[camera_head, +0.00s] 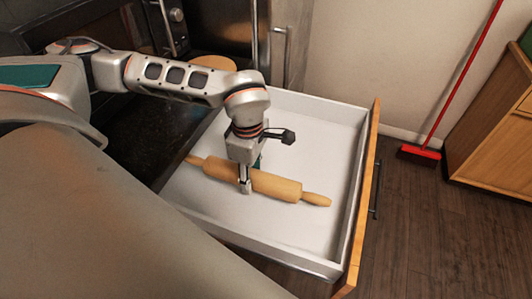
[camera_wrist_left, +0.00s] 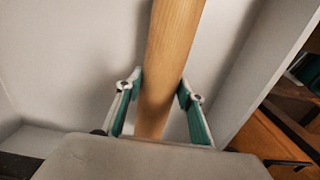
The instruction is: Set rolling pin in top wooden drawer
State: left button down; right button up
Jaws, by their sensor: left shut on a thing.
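The wooden rolling pin (camera_head: 277,186) is inside the open drawer (camera_head: 328,246), which has white walls and a wooden front. The pin lies crosswise in the head view, its right handle toward the drawer front. My left gripper (camera_head: 245,187) reaches down into the drawer and is shut on the middle of the pin. In the left wrist view, the pin (camera_wrist_left: 170,50) runs between the two green-padded fingers of the gripper (camera_wrist_left: 160,100). I cannot tell whether the pin touches the drawer floor. My right gripper is not in view.
The drawer's floor around the pin shows no other objects. A red broom (camera_head: 420,152) leans against the wall at the right, near a wooden cabinet (camera_head: 495,135). A dark appliance (camera_head: 215,25) stands behind my left arm. Dark wooden floor lies open right of the drawer.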

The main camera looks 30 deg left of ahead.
pick_arm(q)
jog(key=w+a, duration=0.1)
jog(key=w, duration=0.6)
jog(key=w+a, duration=0.1)
jog(key=w, duration=0.3)
jog(key=shift+a, duration=0.3)
jog(key=shift+s+f, duration=0.1)
jog(key=shift+f, duration=1.6)
jog(key=c, duration=1.3)
grip_release()
jog(key=shift+f, duration=0.2)
jog(key=shift+r, duration=0.1)
notch_tip(320, 180, up, 12)
jog(key=shift+s+r+p, duration=0.1)
jog(key=shift+p, duration=0.35)
